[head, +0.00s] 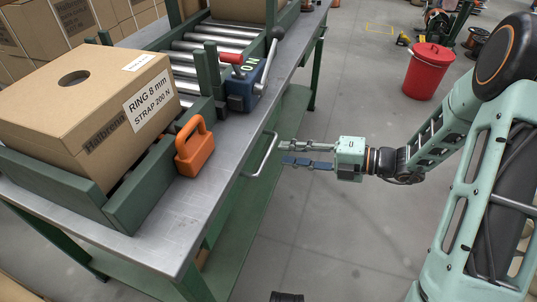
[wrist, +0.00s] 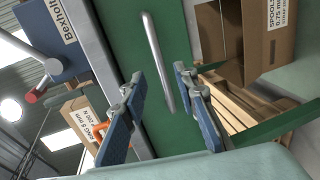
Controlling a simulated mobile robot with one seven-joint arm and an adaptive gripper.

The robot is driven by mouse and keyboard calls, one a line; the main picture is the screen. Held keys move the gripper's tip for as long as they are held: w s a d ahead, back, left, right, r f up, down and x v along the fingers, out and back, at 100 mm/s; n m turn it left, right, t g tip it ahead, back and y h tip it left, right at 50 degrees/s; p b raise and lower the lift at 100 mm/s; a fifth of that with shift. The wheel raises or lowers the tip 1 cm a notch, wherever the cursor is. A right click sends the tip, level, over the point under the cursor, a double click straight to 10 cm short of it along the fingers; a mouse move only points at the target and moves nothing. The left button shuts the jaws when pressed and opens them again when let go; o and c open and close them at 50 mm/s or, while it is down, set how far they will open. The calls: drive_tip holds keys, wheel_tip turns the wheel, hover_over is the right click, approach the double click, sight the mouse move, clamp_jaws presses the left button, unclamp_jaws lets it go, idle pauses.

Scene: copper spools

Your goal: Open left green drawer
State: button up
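The green drawer front (wrist: 178,35) fills the middle of the wrist view, with a long metal bar handle (wrist: 157,60) on it. The handle also shows in the head view (head: 264,155), sticking out below the bench's edge. My gripper (head: 284,152) is open and empty, just right of the handle and apart from it. In the wrist view, my gripper's blue-padded fingers (wrist: 158,80) stand wide apart, with the handle ahead between them. The drawer looks shut, though its front is seen steeply in the head view.
The metal-topped bench (head: 172,222) carries a large cardboard box (head: 62,115), an orange handle (head: 195,148) and a blue unit with a red-gripped lever (head: 243,88). A red bin (head: 428,72) stands farther back. Floor right of the bench is clear around my gripper.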

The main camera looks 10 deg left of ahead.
sight(268, 150)
drive_tip(key=b+x, duration=0.1)
drive_tip(key=x, duration=0.5)
drive_tip(key=shift+a+f+b, duration=0.1)
drive_tip(key=shift+a+b, duration=0.15)
drive_tip(key=shift+b, duration=0.15)
clamp_jaws()
